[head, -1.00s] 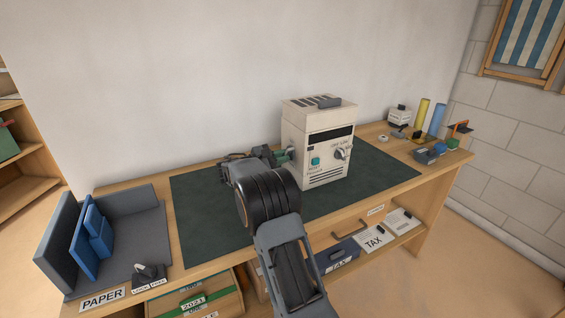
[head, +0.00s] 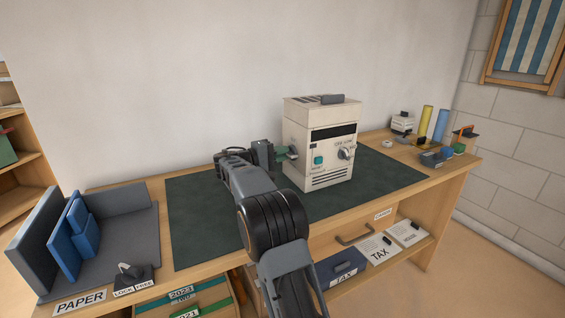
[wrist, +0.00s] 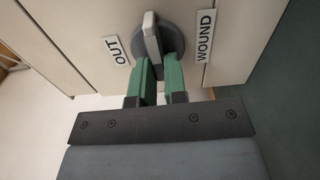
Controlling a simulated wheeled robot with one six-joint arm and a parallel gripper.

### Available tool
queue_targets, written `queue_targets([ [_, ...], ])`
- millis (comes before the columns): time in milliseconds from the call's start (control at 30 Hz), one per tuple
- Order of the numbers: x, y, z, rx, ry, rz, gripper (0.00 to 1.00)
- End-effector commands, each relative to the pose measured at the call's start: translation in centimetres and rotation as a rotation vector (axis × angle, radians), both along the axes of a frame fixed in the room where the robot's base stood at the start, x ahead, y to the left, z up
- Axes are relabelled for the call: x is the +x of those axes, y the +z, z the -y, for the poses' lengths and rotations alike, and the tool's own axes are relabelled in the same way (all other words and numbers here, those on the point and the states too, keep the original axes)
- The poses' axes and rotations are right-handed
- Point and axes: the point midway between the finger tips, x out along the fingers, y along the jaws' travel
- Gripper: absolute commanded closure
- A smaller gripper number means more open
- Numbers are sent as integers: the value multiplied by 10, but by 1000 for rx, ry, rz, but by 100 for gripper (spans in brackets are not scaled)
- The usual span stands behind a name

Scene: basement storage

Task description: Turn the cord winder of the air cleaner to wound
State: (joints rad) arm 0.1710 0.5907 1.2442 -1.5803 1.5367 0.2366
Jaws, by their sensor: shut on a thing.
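The air cleaner (head: 312,160) is a cream box with a dark front strip, standing on the dark green mat. Its cord winder (wrist: 153,40) is on the left side, a round grey disc with a pale bar across it. In the wrist view the bar stands nearly upright, between the OUT label (wrist: 117,50) and the WOUND label (wrist: 204,36). My gripper (wrist: 158,62) has its green fingers shut on the bar, hiding its lower end. In the head view my gripper (head: 287,153) reaches the cleaner's left side, and the winder is mostly hidden.
The mat (head: 200,220) is clear left of my arm. A grey paper tray (head: 120,210) with blue pieces stands at the left. Small items and yellow and blue cylinders (head: 425,122) stand at the right end.

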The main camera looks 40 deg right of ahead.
Motion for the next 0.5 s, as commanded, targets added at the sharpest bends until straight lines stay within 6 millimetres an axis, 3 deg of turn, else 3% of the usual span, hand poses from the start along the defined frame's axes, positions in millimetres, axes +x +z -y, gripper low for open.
queue_targets([
  [500,-1,0,0,-65,-1,488,100],
])
